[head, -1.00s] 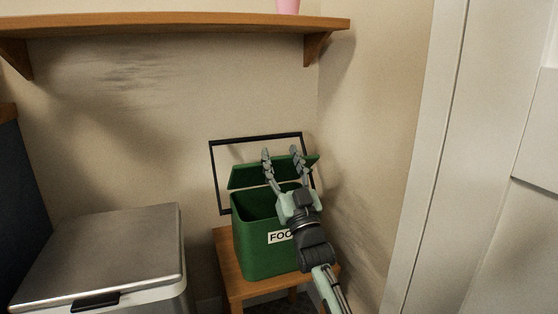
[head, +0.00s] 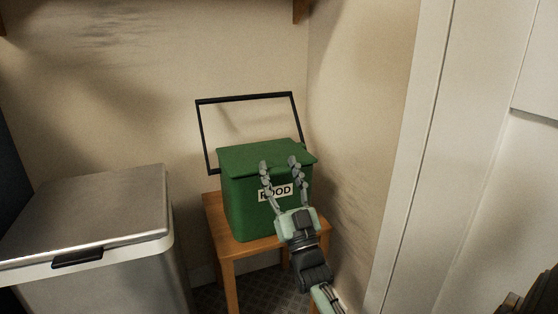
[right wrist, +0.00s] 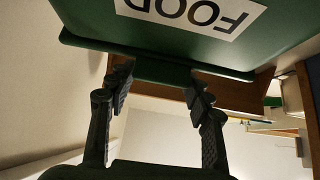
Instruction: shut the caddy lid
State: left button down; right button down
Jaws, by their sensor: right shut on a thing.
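The green caddy (head: 240,212) with a FOOD label stands on a small wooden stool. Its green lid (head: 255,154) lies across the top, looking level; I see no gap under it. Its black handle (head: 247,97) stands raised behind the lid. My right gripper (head: 279,163) is at the caddy's front, its tips at the lid's front edge. In the right wrist view its fingers (right wrist: 160,88) are apart, with the green lid rim (right wrist: 155,62) at their tips; the exact contact is hard to see. My left gripper is not in view.
The wooden stool (head: 214,215) stands near the wall corner. A metal bin (head: 90,215) with a flat lid is at the left. A white door frame (head: 420,150) is at the right. A wooden shelf bracket (head: 300,10) shows at the top.

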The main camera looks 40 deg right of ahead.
jog(key=shift+w+f+y, duration=0.1)
jog(key=shift+f+y, duration=0.2)
jog(key=shift+f, duration=0.75)
jog(key=c, duration=0.6)
grip_release()
jog(key=shift+c, duration=0.2)
jog(key=shift+f, duration=0.1)
jog(key=v, duration=1.1)
jog(key=shift+s+r, duration=0.2)
jog(key=shift+s, duration=0.3)
